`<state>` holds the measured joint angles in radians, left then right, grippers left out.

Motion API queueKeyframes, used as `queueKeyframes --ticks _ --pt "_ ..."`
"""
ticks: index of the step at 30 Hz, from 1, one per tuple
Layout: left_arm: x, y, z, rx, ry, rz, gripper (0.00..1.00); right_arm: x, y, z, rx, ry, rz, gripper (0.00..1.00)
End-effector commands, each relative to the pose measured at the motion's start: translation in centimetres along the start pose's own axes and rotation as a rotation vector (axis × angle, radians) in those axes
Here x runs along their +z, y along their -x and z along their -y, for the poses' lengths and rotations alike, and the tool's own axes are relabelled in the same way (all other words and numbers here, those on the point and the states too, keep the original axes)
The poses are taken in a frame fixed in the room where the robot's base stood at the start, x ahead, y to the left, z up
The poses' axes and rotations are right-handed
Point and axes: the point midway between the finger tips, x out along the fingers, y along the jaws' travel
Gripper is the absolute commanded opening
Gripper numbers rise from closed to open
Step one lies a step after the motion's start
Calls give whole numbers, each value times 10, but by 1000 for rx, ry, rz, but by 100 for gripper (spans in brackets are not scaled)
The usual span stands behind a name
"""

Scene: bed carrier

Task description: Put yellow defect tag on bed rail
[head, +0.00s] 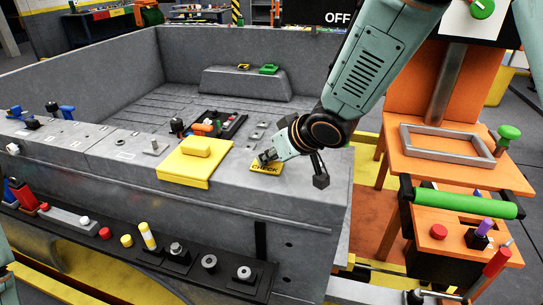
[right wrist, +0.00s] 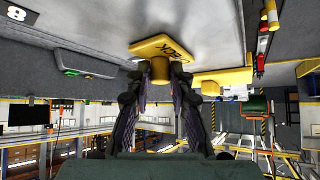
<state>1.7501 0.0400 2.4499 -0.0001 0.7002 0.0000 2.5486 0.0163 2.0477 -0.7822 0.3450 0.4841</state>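The yellow tag (head: 265,168), marked CHECK, is at the top of the grey bed rail (head: 300,200), near its right end. In the right wrist view the tag (right wrist: 165,46) lies flat against or very close to the grey surface; I cannot tell if it touches. My right gripper (right wrist: 161,70) has its fingertips on both sides of the tag's yellow knob (right wrist: 160,66) and is shut on it. In the head view the right gripper (head: 268,158) comes down over the tag and partly hides it.
A yellow block (head: 195,165) sits left of the tag on the rail. A dark tray (head: 215,125) with small tools lies behind it. Knobs and pegs line the black front ledge (head: 200,268). An orange stand (head: 440,150) with a green handle (head: 465,204) is at right.

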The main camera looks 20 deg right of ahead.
Motion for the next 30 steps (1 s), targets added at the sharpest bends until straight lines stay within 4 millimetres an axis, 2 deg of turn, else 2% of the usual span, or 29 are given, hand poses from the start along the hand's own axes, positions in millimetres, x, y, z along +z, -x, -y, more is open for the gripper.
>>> queueKeyframes --ticks 1,6,17,20,30 --pt "0 0 0 0 0 0 0 0 0 0 0 0 0 27" --pt "0 0 0 0 0 0 0 0 0 0 0 0 0 42" --pt "0 2 0 0 0 0 0 -2 4 0 0 0 0 42" --pt "0 3 0 0 0 0 0 -2 17 0 1 -2 -2 42" --pt "0 11 0 0 0 0 0 -3 82 0 0 -3 -5 42"
